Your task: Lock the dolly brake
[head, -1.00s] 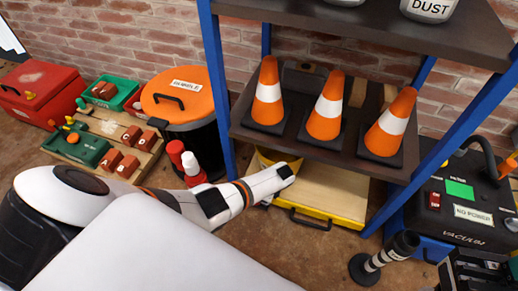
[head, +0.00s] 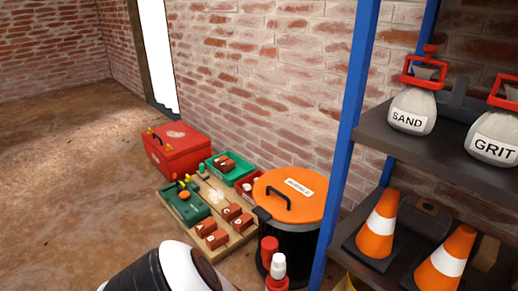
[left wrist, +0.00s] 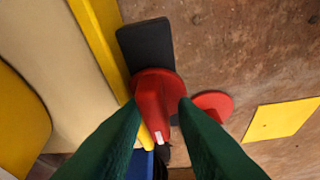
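In the left wrist view, a red brake pedal or lever (left wrist: 152,92) shows beside the yellow edge (left wrist: 97,40) of the dolly, with a dark block or plate (left wrist: 147,45) behind it. The dolly's pale deck (left wrist: 68,60) lies to the left. My left gripper (left wrist: 160,104) has its two green fingers spread, with the red part between or just beyond their tips; I cannot tell whether they touch it. The head view shows only part of my left arm at the bottom edge, not its gripper. My right gripper is in neither current view.
A red disc (left wrist: 212,105) and a yellow floor patch (left wrist: 283,119) lie right of the pedal. The head view shows a shelf with sand (head: 412,110) and grit bags (head: 494,138), cones (head: 379,228), an orange-lidded bin (head: 292,195) and a red toolbox (head: 177,150). Floor at left is clear.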

